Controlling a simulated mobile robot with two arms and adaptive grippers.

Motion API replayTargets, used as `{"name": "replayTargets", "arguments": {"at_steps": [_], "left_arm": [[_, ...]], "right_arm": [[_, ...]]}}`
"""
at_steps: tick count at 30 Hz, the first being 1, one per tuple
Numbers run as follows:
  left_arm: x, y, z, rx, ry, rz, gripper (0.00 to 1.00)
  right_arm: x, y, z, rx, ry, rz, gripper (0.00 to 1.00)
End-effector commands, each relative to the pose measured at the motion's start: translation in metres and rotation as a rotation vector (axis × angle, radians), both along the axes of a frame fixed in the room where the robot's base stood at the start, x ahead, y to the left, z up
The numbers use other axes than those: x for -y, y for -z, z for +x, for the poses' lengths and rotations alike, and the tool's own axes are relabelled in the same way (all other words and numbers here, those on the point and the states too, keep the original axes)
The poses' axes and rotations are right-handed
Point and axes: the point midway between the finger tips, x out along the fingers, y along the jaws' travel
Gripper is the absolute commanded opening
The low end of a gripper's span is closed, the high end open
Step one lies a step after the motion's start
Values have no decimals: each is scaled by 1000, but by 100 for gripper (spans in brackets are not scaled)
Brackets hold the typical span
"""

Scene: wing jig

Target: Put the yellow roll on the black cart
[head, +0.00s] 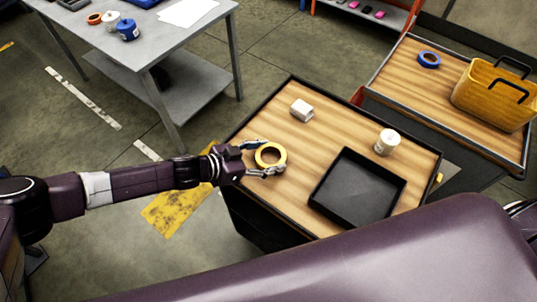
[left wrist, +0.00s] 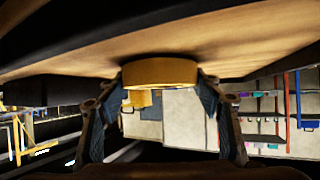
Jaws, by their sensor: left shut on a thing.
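The yellow roll (head: 270,146) is a ring of tape at the left part of the near black cart's wooden top (head: 340,126). My left gripper (head: 269,158) reaches in from the left and is shut on the roll, one finger on each side. In the left wrist view, the yellow roll (left wrist: 160,72) sits between the two fingertips (left wrist: 162,80), right against the wooden surface. I cannot tell whether it rests on the top or hangs just above it. My right gripper is not in view.
A second cart (head: 405,67) holds a blue roll (head: 429,60) and a yellow basket (head: 495,96). A grey table (head: 165,45) stands at the upper left.

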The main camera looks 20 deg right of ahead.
Motion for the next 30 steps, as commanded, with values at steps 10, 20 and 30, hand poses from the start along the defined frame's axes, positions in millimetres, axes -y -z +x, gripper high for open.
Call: {"name": "replayTargets", "arguments": {"at_steps": [10,20,30], "left_arm": [[0,3,0,0,0,-1,35],[0,4,0,1,0,0,77],[-9,-4,-1,2,-1,1,77]], "right_arm": [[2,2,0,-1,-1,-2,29],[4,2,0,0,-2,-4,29],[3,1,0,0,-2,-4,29]]}}
